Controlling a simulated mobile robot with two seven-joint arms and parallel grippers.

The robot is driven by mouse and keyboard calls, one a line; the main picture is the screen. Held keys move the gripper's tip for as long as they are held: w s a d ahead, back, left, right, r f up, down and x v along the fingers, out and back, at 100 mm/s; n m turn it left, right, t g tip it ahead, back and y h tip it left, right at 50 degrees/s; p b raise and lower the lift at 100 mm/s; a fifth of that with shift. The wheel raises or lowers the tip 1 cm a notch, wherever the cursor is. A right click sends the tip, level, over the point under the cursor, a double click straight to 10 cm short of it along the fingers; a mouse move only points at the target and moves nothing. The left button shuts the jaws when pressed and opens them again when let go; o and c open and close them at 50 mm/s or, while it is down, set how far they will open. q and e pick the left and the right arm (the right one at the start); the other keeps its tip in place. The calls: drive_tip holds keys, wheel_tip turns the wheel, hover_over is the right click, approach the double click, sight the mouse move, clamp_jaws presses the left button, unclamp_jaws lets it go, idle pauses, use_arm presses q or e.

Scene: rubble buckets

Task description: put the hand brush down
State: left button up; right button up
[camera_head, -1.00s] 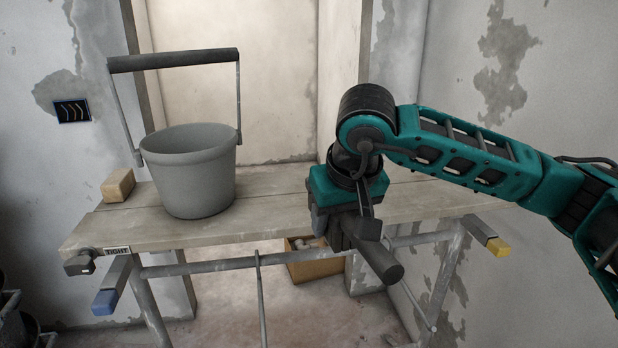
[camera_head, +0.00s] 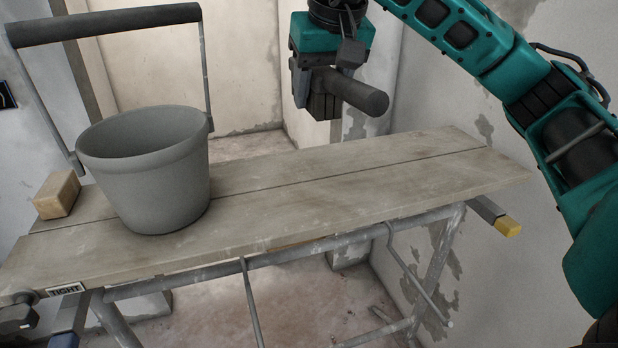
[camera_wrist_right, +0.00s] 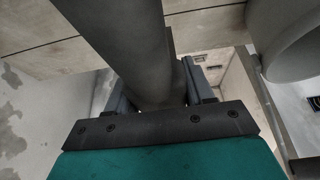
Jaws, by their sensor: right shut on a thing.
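The dark grey hand brush (camera_head: 360,94) is held in my right gripper (camera_head: 318,78), above the far side of the plank bench (camera_head: 330,185). Its round handle points to the right and towards me, and its dark block of bristles hangs below the jaws. In the right wrist view the brush handle (camera_wrist_right: 125,40) runs large across the top and passes between the two jaws (camera_wrist_right: 155,92). The brush is clear of the planks in the head view.
A grey bucket (camera_head: 150,185) with its handle upright stands on the left of the bench. A tan block (camera_head: 57,194) lies beside it. The middle and right of the planks are bare. A yellow-tipped bar (camera_head: 497,216) sticks out at the right end.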

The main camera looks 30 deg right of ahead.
sight(316, 192)
wheel_tip(316, 192, down, 16)
drive_tip(key=shift+r+b, duration=0.1)
drive_tip(key=shift+b, duration=0.25)
drive_tip(key=shift+f, duration=0.25)
drive_tip(key=o, duration=1.1)
drive_tip(key=shift+o, duration=0.2)
drive_tip(key=shift+r, duration=0.15)
drive_tip(key=shift+r, duration=0.25)
drive_tip(key=v, duration=1.1)
drive_tip(key=shift+s+r, duration=0.25)
drive_tip(key=shift+s, duration=0.05)
